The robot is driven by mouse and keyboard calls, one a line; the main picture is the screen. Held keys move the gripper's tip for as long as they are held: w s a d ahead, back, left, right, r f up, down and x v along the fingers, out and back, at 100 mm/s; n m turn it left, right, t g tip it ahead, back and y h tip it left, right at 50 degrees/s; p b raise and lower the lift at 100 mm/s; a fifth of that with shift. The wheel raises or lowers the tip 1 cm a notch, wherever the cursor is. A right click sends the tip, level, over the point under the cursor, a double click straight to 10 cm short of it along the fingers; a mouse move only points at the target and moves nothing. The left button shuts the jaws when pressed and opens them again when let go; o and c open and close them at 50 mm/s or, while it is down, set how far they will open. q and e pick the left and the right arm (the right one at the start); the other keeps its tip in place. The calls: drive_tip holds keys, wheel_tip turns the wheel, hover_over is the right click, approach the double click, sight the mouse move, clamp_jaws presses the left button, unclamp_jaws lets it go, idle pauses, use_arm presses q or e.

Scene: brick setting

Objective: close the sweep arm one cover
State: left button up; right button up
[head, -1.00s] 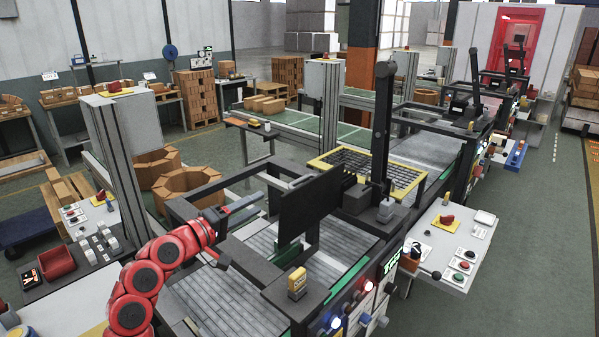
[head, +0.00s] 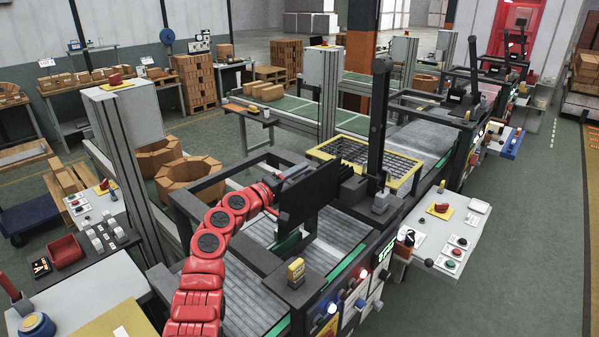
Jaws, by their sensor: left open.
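A dark flat panel (head: 309,195), which looks like the sweep arm one cover, stands raised over the nearest machine's frame. My red left arm reaches up from the bottom of the head view. My left gripper (head: 277,184) is open at the panel's left upper edge. Its fingertips are small and partly hidden, so I cannot tell whether they touch the panel. A black upright arm (head: 378,125) stands behind and to the right of the panel. My right gripper is out of view.
The machine's dark frame surrounds a grey slatted bed (head: 340,235). A yellow box (head: 296,270) sits on the near frame corner. A yellow-rimmed grid tray (head: 365,165) lies behind. A side table with buttons (head: 440,235) stands right. Open floor lies farther right.

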use_arm(q)
drive_tip(key=shift+w+d, duration=0.2)
drive_tip(key=shift+d, duration=0.05)
clamp_jaws()
drive_tip(key=shift+f, duration=0.15)
idle(1.3)
